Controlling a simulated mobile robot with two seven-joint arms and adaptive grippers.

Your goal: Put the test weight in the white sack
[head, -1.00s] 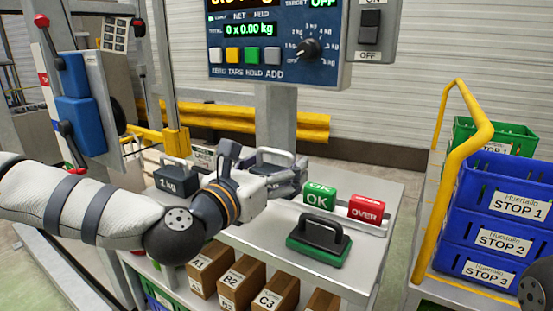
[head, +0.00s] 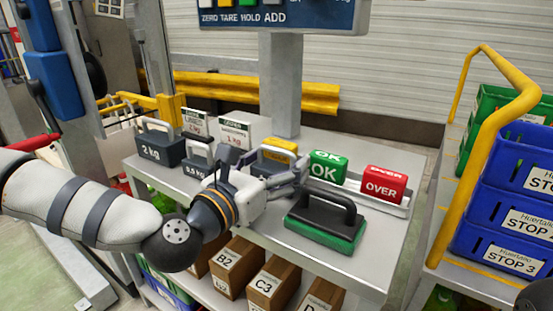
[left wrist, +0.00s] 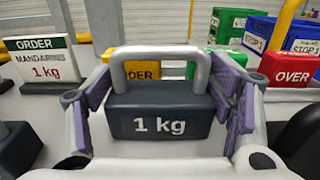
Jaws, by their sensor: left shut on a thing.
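The test weight (left wrist: 160,118) is a dark block marked 1 kg with a grey loop handle, upright in the middle of the left wrist view. My left gripper (head: 268,170) is at the scale bench, with its purple-padded fingers on both sides of this weight in the left wrist view. It is shut on the weight. In the head view my gripper hides most of the weight, and I cannot tell whether its base touches the bench. No white sack shows in these frames. My right gripper is not in view.
A 2 kg weight (head: 161,150) and a 0.5 kg weight (head: 197,161) stand left of my gripper, with order cards (head: 234,134) behind.

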